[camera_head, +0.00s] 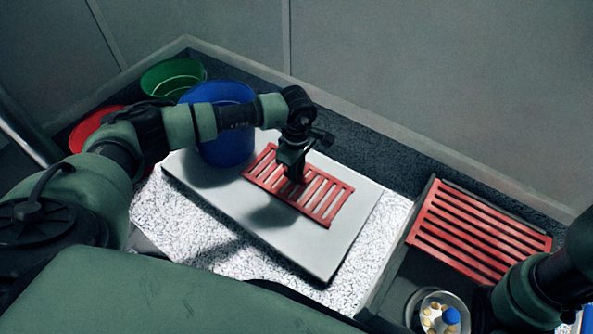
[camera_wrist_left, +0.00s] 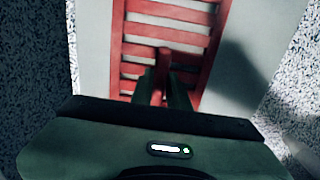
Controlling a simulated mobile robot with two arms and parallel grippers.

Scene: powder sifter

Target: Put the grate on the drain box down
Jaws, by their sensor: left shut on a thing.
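A red slatted grate (camera_head: 333,203) is at the grey board in the middle of the head view. It also fills the upper middle of the left wrist view (camera_wrist_left: 207,65). My left gripper (camera_head: 296,178) points down at the middle of the grate and is shut on one of its bars; the fingers also show in the left wrist view (camera_wrist_left: 165,92). I cannot tell whether the grate touches the board. At the right, a second red slatted grate (camera_head: 480,232) covers part of a dark grey box (camera_head: 400,262). My right gripper is out of view.
The grey board (camera_head: 310,255) lies on white, speckled granular material (camera_head: 200,220). Blue (camera_head: 222,145), green (camera_head: 172,77) and red (camera_head: 93,125) buckets stand at the back left. A clear container (camera_head: 440,310) with small bottles is at the lower right, near my right arm.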

